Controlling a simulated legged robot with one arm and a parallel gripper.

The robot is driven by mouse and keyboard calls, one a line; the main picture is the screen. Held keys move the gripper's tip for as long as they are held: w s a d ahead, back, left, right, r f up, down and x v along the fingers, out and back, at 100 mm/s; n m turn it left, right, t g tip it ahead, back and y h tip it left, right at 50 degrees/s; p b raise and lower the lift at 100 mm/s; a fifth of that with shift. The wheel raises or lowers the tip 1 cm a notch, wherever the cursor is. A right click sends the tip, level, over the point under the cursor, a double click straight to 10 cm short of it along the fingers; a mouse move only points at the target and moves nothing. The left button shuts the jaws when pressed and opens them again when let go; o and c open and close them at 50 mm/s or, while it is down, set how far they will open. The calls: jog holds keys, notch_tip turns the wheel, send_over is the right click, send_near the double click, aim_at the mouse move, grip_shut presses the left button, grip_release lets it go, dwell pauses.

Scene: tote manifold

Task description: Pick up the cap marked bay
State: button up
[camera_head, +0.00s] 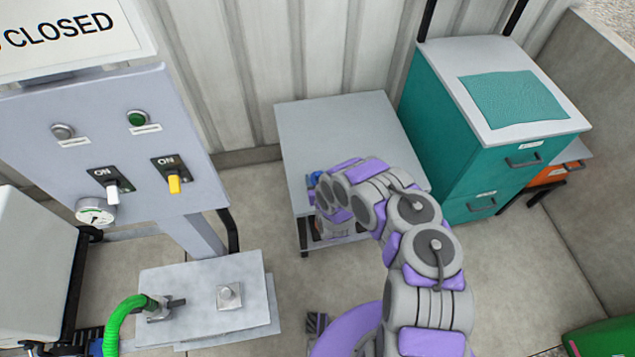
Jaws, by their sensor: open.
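A small blue thing (314,178) shows at the left edge of the grey table, just beside my wrist. It may be a cap, but most of it is hidden and I can read no marking on it. No cap marked bay can be made out. My arm reaches up from the bottom and bends left over the table. My gripper (328,215) is at its end, over the table's front left part, open. Its fingertips are mostly hidden by the wrist, and I cannot tell whether it touches anything.
The grey table (335,120) is bare at the back. A teal cabinet (455,135) stands right of it. On the left are a control panel (105,150) with switches and a low metal bench (195,290) with a green hose (118,322). A green bin (603,337) is at lower right.

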aim_at(319, 173)
jog(key=shift+w+d+f+b, duration=0.25)
jog(key=shift+w+b, duration=0.1)
jog(key=shift+w, duration=0.1)
jog(key=x, duration=0.1)
jog(key=b+x, duration=0.2)
jog(key=shift+w+d+f, duration=0.15)
jog(key=shift+d, duration=0.1)
jog(key=shift+w+a, duration=0.2)
jog(key=shift+w, duration=0.2)
jog(key=shift+a, duration=0.15)
jog(key=c, duration=0.6)
grip_shut()
